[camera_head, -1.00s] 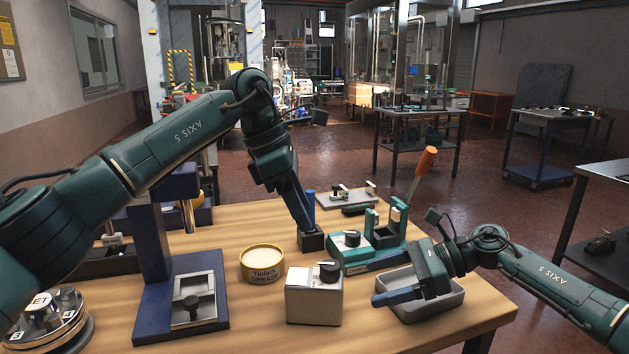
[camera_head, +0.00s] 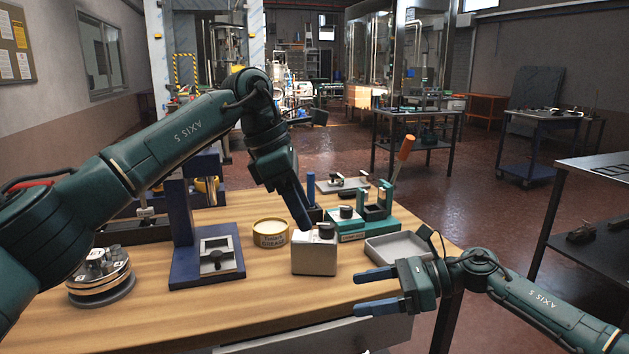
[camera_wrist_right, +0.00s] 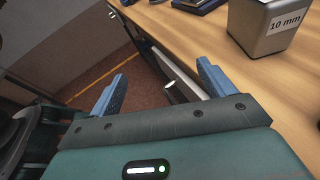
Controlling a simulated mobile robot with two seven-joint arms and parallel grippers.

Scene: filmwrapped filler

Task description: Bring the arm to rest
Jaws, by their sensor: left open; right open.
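My right gripper (camera_head: 375,290) is open and empty, its two blue fingers pointing left, in front of the table's front edge. In the right wrist view its fingers (camera_wrist_right: 160,88) are spread wide with nothing between them, over the floor beside the table. My left gripper (camera_head: 300,213) points down over the table, just behind the grey box (camera_head: 314,259) and beside the blue-handled piece (camera_head: 311,188). Its fingers overlap in this view, so the gap between them is hidden. No held thing shows at it.
The wooden table (camera_head: 250,318) bears a blue stand (camera_head: 207,270), a grease tin (camera_head: 270,233), a teal fixture (camera_head: 362,224) with an orange-handled lever, and an empty grey tray (camera_head: 400,247). In the right wrist view the grey box (camera_wrist_right: 262,27) reads "10 mm". A dark bench (camera_head: 590,200) stands at right.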

